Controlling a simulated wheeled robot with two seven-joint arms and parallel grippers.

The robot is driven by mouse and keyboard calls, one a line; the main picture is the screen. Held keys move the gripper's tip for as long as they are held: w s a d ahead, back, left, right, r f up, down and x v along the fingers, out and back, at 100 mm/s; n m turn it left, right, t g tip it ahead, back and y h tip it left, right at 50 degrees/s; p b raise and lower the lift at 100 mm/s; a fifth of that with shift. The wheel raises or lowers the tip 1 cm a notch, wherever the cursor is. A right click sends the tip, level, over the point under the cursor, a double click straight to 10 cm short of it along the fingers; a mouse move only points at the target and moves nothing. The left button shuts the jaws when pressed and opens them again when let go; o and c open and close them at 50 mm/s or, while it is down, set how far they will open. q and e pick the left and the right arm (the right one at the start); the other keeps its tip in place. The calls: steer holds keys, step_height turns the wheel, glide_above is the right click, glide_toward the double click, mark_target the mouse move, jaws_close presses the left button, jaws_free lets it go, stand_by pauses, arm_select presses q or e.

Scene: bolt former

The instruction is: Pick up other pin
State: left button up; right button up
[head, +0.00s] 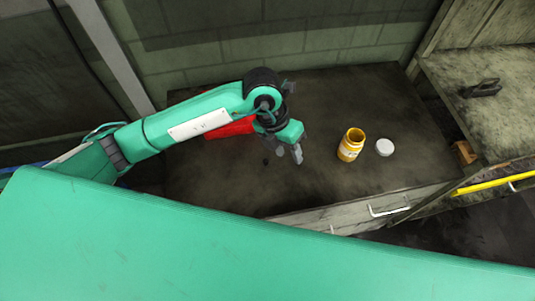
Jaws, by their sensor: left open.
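My left gripper (289,153) is open above the dark worktop (215,180), pointing down, with nothing seen between its fingers. A small dark item (266,161) lies on the worktop just left of the fingertips. It may be a pin, but it is too small to tell. No other pin can be made out. A yellow-orange bottle (351,146) stands open to the right of the gripper, and its white round cap (385,147) lies beside it. My right gripper is not in view.
A red object (232,128) lies behind my left arm, partly hidden. A higher shelf on the right holds a dark tool (482,88). A brown block (464,152) sits below it. A drawer handle (389,210) and a yellow rail (495,184) are at the front right.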

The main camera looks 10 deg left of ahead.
arm_select(q)
steer(key=w+a+t+y, duration=0.1)
steer(key=w+a+y, duration=0.3)
steer(key=a, duration=0.2)
steer(key=p, duration=0.3)
glide_above(266, 160)
steer(key=shift+n, duration=0.4)
step_height(266, 160, down, 9)
steer(key=shift+w+r, duration=0.15)
steer(key=shift+f+p, duration=0.3)
steer(key=shift+f, duration=0.2)
steer(key=f, duration=0.1)
steer(key=f+p, duration=0.1)
steer(key=f, duration=0.1)
steer(key=shift+s+f+p, duration=0.15)
steer(key=shift+s+p, duration=0.1)
steer(key=shift+p, duration=0.1)
steer(key=shift+f, duration=0.6)
jaws_close()
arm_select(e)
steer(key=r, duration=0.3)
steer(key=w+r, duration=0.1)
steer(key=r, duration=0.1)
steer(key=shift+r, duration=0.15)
